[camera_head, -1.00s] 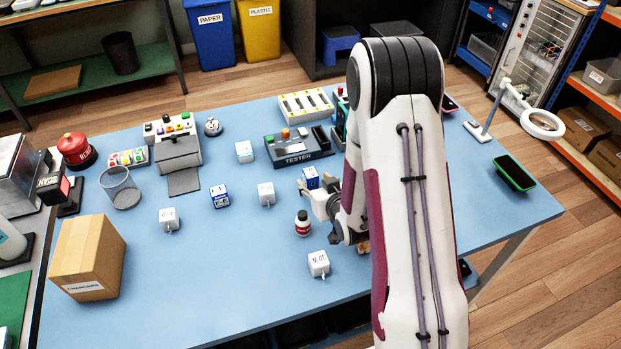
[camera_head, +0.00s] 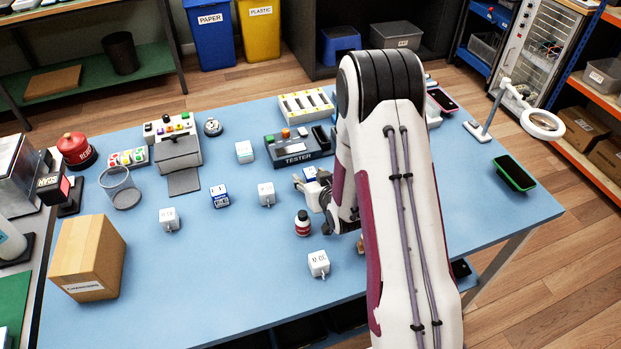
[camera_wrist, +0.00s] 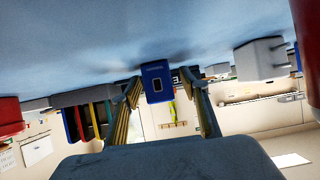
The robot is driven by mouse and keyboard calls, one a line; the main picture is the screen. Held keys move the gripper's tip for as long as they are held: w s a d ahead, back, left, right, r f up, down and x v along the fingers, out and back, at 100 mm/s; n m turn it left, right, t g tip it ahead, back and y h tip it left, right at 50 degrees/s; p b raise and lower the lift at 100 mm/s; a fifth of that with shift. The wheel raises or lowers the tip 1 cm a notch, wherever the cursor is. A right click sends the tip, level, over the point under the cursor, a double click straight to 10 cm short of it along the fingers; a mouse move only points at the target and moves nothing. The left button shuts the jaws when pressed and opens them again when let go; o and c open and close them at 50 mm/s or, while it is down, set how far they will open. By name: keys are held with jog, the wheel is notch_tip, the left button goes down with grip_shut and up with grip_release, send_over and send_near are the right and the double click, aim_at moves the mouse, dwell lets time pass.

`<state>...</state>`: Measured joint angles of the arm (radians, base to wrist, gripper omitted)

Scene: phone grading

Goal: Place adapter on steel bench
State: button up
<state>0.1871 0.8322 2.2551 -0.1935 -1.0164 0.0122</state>
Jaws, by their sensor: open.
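The fingers are open, one on each side, with visible gaps. Other small adapter blocks stand on the table: a white one (camera_head: 266,194), a blue-and-white one (camera_head: 219,196) and a white one (camera_head: 318,263). A grey surface (camera_head: 38,222) runs along the left edge; I cannot tell if it is the steel bench.
A red-and-white bottle (camera_head: 303,223) stands close in front of my gripper. The tester (camera_head: 297,150) is just behind it. A cardboard box (camera_head: 88,257) and wire cup (camera_head: 121,188) stand at left. The front middle of the blue table (camera_head: 215,285) is mostly clear.

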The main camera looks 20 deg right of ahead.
aim_at(311, 173)
jog(key=shift+c, duration=0.3)
jog(key=c, duration=1.1)
jog(key=shift+r, duration=0.2)
jog(key=shift+r, duration=4.85)
jog(key=shift+f, duration=0.15)
